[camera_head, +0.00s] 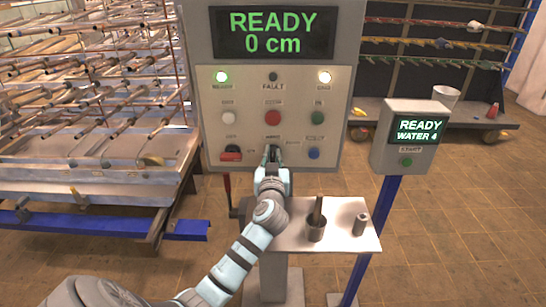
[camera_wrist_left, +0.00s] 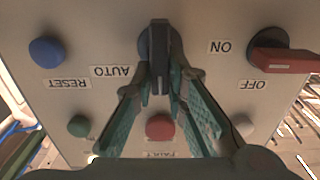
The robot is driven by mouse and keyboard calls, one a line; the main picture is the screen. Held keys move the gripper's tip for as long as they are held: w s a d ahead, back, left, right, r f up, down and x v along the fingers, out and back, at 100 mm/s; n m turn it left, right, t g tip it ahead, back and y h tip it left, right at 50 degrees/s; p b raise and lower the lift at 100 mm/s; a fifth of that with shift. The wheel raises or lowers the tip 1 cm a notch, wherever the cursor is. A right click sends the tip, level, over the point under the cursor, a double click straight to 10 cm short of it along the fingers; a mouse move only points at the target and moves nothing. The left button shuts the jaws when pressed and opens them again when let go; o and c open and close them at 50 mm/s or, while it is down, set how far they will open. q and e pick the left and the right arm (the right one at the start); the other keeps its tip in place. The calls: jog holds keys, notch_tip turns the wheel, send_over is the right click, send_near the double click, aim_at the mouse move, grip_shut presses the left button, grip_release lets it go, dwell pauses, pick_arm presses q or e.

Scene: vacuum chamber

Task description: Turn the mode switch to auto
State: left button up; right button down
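The mode switch (camera_wrist_left: 160,55) is a black knob on the grey control panel (camera_head: 210,110). In the left wrist view, which sees the panel upside down, its handle stands upright in the picture, and the AUTO label (camera_wrist_left: 111,71) lies to its left. My left gripper (camera_wrist_left: 160,82) has its two green-padded fingers on either side of the handle, seemingly closed on it. In the head view my left gripper (camera_head: 272,158) reaches the panel's lower middle and hides most of the switch. My right gripper is not in view.
A red-handled ON/OFF switch (camera_wrist_left: 285,60) and a blue RESET button (camera_wrist_left: 46,51) flank the mode switch. A small table (camera_head: 345,235) with metal parts stands below the panel. A START box (camera_head: 408,140) stands right, and a pipe rack (camera_head: 90,90) left.

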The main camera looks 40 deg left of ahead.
pick_arm(q)
grip_shut()
jog(key=shift+m, duration=0.3)
jog(key=shift+w+d+f+m+p, duration=0.2)
jog(key=shift+m+p, duration=0.25)
jog(key=shift+m, duration=1.45)
jog(key=shift+w+d+f+m+p, duration=0.15)
jog(key=shift+m+p, duration=0.25)
jog(key=shift+m, duration=1.5)
jog(key=shift+w+d+f+m+p, duration=0.15)
jog(key=shift+m+p, duration=0.3)
jog(key=shift+m, duration=1.45)
jog(key=shift+s, duration=0.1)
jog(key=o, duration=0.7)
grip_release()
jog(key=shift+r, duration=0.1)
